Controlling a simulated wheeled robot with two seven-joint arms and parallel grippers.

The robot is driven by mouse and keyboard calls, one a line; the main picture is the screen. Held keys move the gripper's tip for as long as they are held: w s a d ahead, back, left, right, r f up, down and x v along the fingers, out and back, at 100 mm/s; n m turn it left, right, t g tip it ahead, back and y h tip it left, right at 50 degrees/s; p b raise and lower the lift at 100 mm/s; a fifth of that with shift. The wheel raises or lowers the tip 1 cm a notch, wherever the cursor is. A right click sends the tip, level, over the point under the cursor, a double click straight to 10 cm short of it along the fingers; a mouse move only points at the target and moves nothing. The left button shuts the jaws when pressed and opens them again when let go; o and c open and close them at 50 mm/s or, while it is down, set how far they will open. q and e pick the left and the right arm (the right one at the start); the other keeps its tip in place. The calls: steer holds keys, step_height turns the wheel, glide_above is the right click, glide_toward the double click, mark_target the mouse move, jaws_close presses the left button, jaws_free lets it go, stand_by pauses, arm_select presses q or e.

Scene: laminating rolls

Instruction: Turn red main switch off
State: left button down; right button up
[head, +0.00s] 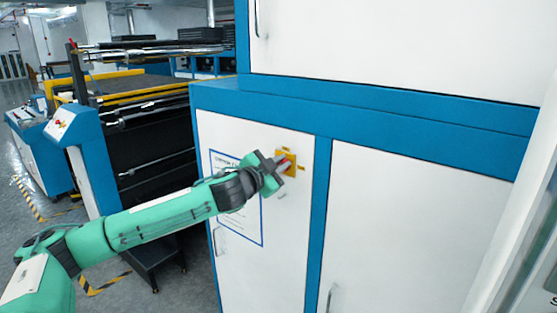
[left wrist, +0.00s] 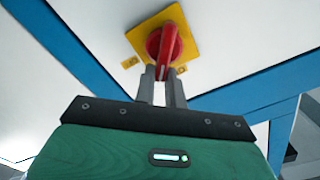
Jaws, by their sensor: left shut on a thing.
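The red main switch (left wrist: 168,42) is a red rotary handle on a square yellow plate (left wrist: 143,32), fixed to a white cabinet door. In the head view the yellow plate (head: 291,171) shows at the middle, with the switch's red (head: 289,160) partly hidden by my gripper. My left gripper (head: 283,164) reaches it from the left. In the left wrist view the left gripper's fingers (left wrist: 162,76) are shut on the lower end of the red handle. The handle stands nearly upright in that view, tilted slightly. My right gripper shows in neither view.
The white cabinet door (head: 255,138) has a blue frame and a blue-bordered notice (head: 225,162), partly behind my arm. A door handle (head: 219,240) sticks out below. A laminating machine (head: 150,135) stands at the left. A white panel edge (head: 520,220) is close at the right.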

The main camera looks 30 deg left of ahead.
arm_select(q)
steer(key=m+p, duration=0.1)
steer(key=m, duration=0.2)
steer(key=f+m, duration=0.1)
steer(key=m, duration=0.2)
steer(key=d+f+m+p, duration=0.1)
steer(key=m, duration=0.3)
steer(key=shift+f+p, duration=0.15)
steer(key=shift+p, duration=0.2)
stand_by(0.3)
steer(key=c, duration=1.5)
jaws_free()
steer(key=shift+o, duration=0.2)
steer(key=shift+s, duration=0.1)
steer(key=s+a+b, duration=0.1)
steer(key=s+b, duration=0.8)
steer(key=s, duration=0.4)
steer(key=shift+s+b, duration=0.3)
steer(key=shift+s, duration=0.05)
